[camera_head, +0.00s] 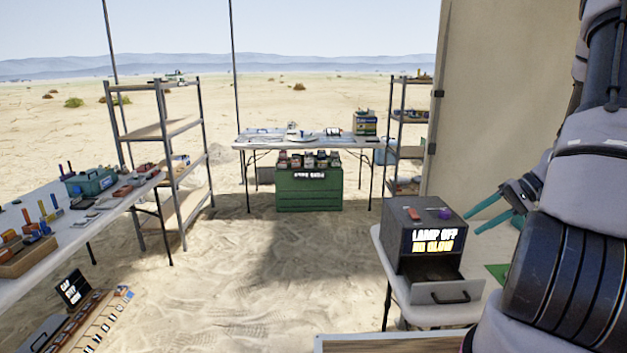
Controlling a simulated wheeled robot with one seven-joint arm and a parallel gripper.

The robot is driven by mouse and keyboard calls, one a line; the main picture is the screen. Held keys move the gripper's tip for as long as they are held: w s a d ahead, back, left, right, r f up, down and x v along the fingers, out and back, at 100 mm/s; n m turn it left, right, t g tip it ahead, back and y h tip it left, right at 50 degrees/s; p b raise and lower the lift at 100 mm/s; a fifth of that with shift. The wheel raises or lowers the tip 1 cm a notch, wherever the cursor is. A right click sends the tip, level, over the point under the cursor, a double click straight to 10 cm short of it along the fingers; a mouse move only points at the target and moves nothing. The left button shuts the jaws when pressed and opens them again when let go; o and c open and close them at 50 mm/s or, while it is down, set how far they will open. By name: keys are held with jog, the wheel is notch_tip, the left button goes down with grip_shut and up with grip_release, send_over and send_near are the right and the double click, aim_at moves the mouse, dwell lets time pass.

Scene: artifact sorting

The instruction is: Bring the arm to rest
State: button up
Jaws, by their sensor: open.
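My arm takes up the right side of the head view, raised and close to the camera. My gripper (492,212) shows at its lower left, with two teal fingers spread apart and nothing between them. It is open, above the right-hand table, just right of a dark grey drawer box (403,245) as seen here. The box has a lit sign reading "LAMP OFF NO GLOW". Its drawer (440,311) stands pulled out at the front. A small purple item (445,213) sits on top of the box. The rest of my arm hides part of the table.
A white table (30,262) with tools and a teal case (90,182) runs along the left. Metal shelves (175,128) stand behind it. A back table (270,139) stands behind a green crate (309,196). The sandy floor in the middle is clear.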

jog(key=s+a+r+t+h, duration=0.2)
jog(key=s+a+r, duration=0.2)
jog(key=r, duration=0.5)
jog(key=s+a+r+t+h, duration=0.1)
jog(key=s+a+r+h, duration=0.2)
jog(key=s+a+r, duration=0.2)
jog(key=s+a+r+t+h, duration=0.2)
jog(key=s+a+r, duration=0.2)
jog(key=r, duration=0.9)
jog(key=a, duration=0.3)
jog(key=shift+s+a+n+t+h, duration=0.15)
jog(key=shift+a+n+t+h, duration=0.15)
jog(key=shift+n, duration=0.1)
